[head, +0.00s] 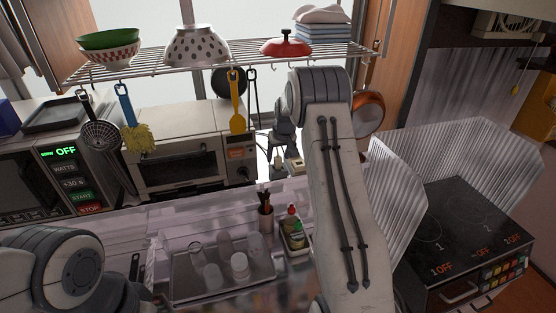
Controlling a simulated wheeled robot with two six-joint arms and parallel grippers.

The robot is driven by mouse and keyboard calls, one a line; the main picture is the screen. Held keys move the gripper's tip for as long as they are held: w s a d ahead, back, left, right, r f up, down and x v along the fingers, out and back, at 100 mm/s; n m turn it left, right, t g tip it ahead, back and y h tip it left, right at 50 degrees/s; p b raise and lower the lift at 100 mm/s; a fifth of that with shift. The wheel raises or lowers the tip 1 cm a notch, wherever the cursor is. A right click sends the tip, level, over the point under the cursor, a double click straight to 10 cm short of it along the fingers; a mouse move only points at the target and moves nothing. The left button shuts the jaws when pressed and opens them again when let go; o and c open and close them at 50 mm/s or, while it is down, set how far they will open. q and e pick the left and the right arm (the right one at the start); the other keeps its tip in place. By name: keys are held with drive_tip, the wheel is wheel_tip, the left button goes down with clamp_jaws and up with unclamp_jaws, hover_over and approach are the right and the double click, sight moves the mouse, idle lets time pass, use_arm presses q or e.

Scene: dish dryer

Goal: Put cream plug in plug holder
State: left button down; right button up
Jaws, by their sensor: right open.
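Small cream-coloured pieces (294,166) show beyond my right arm, against the bright background near the toaster oven's right side. One may be the cream plug, but they are too small to tell apart from a holder. My right gripper (284,150) is dark, open and close above these pieces, partly merging with them. I cannot tell whether it touches them. My right arm crosses the middle of the view and hides what lies behind it. My left arm is at the lower left, with a dark part (122,294) that seems to be the gripper; its fingers are unclear.
A wire shelf (150,67) with bowls, a red lid and folded cloths spans above, with utensils hanging below. A toaster oven (180,165) and microwave (30,175) stand at left. A dish tray (190,288) with glasses is in front. A stove (450,225) is at right.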

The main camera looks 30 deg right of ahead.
use_arm(q)
wheel_tip(320, 180, down, 2)
drive_tip(key=shift+f+b, duration=0.25)
drive_tip(key=shift+b, duration=0.65)
use_arm(e)
drive_tip(key=v, duration=0.5)
drive_tip(key=shift+s+r, duration=0.2)
drive_tip(key=shift+r, duration=0.15)
